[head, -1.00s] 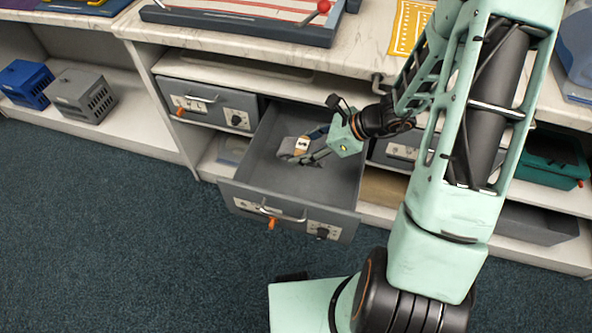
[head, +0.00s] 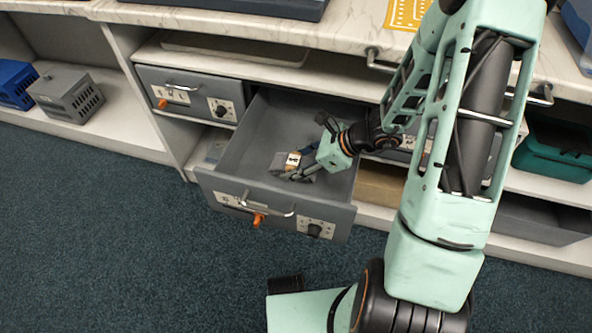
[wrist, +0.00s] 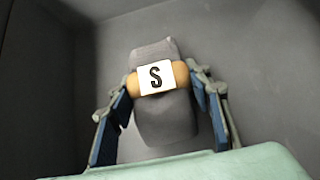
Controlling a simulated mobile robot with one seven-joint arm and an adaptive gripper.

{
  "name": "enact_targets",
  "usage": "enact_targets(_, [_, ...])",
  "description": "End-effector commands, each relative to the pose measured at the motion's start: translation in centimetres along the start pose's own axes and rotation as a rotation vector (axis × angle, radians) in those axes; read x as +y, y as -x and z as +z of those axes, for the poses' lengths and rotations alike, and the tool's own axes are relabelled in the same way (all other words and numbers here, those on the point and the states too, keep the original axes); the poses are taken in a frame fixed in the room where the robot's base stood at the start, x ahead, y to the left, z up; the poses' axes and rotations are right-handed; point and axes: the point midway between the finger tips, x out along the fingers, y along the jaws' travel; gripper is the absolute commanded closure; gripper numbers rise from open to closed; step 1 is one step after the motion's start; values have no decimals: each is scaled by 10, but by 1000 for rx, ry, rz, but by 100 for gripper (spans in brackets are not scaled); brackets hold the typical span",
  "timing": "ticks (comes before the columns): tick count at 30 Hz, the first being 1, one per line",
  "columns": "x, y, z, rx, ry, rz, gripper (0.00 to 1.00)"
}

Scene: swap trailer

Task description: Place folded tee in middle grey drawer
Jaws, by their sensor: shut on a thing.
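The folded tee (wrist: 160,115) is a grey bundle with a tan band and a white label marked "S". My gripper (wrist: 160,105) has its blue-padded fingers on both sides of it and is shut on it. In the head view the tee (head: 292,160) and my gripper (head: 300,170) are inside the pulled-out middle grey drawer (head: 240,188). The grey drawer walls surround the tee in the wrist view. I cannot tell whether the tee touches the drawer floor. My gripper hides part of the tee in the head view.
A closed grey drawer (head: 190,92) with an orange tab is at the left. A grey crate (head: 66,93) and a blue crate (head: 17,86) stand on the left shelf. A teal bin (head: 555,150) is at the right. The marble-look counter (head: 340,28) lies above the drawers.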

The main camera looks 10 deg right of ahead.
Motion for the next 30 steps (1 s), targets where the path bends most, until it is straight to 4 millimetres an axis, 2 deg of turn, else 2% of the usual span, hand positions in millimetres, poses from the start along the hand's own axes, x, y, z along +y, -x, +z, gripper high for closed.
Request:
enact_targets(1, [1,-8,-6,-1,0,0,86])
enact_targets(3, [1,-9,-7,-1,0,-1,86])
enact_targets(14, [1,-10,-8,-1,-1,0,86])
enact_targets(15, [1,-10,-8,0,-1,-1,53])
enact_targets(19, [1,-10,-8,0,0,-1,39])
enact_targets(30, [1,-8,-6,-1,1,-2,37])
